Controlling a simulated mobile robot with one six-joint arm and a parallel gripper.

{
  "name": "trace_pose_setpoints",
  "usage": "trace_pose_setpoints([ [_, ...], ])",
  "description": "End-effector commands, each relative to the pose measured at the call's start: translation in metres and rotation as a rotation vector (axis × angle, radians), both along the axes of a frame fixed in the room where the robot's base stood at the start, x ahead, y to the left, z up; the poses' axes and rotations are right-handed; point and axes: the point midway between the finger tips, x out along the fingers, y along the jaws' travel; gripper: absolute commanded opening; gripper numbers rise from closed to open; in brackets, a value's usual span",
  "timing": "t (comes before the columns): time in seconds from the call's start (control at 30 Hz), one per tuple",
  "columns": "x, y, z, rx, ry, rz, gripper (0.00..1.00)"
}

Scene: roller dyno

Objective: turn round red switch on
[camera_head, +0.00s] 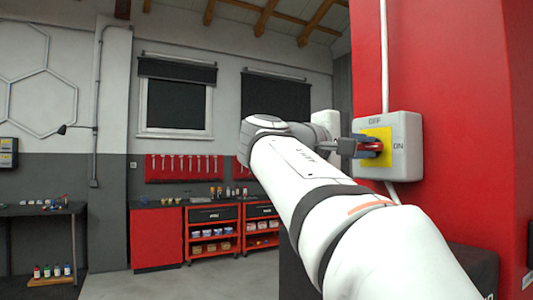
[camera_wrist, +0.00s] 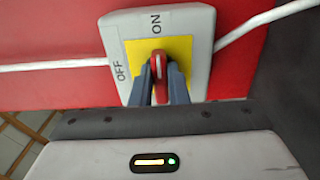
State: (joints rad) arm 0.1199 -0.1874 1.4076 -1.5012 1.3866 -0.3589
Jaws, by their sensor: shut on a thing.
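The round red switch (camera_wrist: 158,68) sits on a yellow square plate (camera_wrist: 136,53) on a white box. In the wrist view its red handle stands upright in the picture, in line with the ON label above it; OFF is to the left. In the head view the handle (camera_head: 371,147) lies roughly level, with ON to its right and OFF above. My gripper (camera_wrist: 159,74) is shut on the handle, one dark finger on each side. The fingers hide the sides of the handle and part of the plate.
The white switch box (camera_head: 404,126) is mounted on a red pillar (camera_head: 450,60), with pale conduit (camera_head: 384,50) above and below. A dark object (camera_head: 465,262) stands under the box. Red workbenches (camera_head: 157,238) and a dark table (camera_head: 40,211) are far back left. Open floor lies between.

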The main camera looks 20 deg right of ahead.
Motion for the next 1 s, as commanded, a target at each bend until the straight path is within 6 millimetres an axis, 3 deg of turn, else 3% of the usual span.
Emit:
trace_pose_setpoints([
  [0.5, -0.0005, -0.0001, 0.0029, -0.004, -0.020, 0.001, 0.00],
  [0.53, -0.0004, -0.0001, 0.0030, -0.004, -0.020, 0.001, 0.17],
  [0.77, -0.0001, 0.0002, 0.0017, -0.002, -0.018, 0.002, 0.36],
  [1.0, 0.0002, 0.0008, 0.0009, -0.001, -0.017, 0.002, 0.36],
])
